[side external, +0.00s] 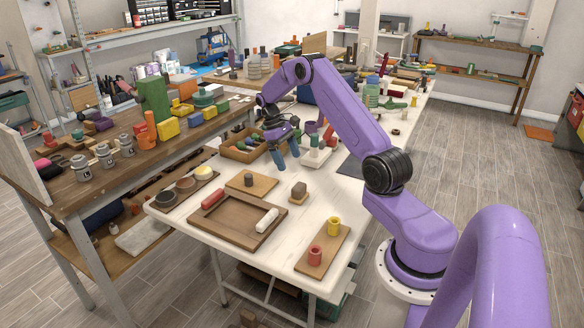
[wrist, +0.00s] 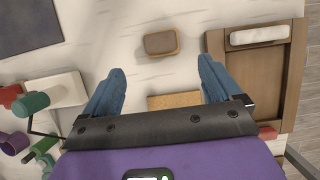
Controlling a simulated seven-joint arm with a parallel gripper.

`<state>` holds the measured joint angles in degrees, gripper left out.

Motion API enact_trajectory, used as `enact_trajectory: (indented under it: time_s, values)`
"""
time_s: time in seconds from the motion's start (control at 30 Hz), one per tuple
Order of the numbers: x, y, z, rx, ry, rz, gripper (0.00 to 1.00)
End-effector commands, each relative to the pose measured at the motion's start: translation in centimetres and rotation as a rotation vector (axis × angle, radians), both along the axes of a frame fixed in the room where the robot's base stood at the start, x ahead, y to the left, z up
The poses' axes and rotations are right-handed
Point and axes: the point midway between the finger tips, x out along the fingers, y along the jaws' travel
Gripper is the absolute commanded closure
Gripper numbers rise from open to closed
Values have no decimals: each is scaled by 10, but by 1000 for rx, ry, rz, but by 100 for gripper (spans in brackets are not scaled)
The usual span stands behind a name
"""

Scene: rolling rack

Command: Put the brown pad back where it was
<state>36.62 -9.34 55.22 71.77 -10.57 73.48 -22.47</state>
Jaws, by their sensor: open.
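A small brown block-like pad (side external: 299,190) rests on the white table, right of the middle and apart from the other things. In the wrist view the brown pad (wrist: 161,43) lies beyond my fingertips, roughly centred between them. My gripper (side external: 284,157) is above the table, behind and above the pad. It is open and empty, its blue fingers spread wide in the wrist view (wrist: 161,66). The pad's former place is not marked in these frames.
A brown tray (side external: 221,232) holds a white roller (side external: 267,220) and a red piece. A board (side external: 262,189) with a dark cylinder lies left of the pad. Another board (side external: 313,268) bears red and yellow spools. Bare white tabletop surrounds the pad.

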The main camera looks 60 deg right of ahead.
Motion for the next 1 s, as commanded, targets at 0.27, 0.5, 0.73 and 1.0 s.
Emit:
enact_trajectory:
  time_s: [0.27, 0.5, 0.73, 1.0]
  values:
    - [18, 60, 32, -10, -40, 110, 9]
    - [10, 180, 78, -12, -128, 326, 9]
    - [-44, 278, 112, 14, -211, 528, 9]
    - [-144, 348, 134, 80, -296, 759, 9]
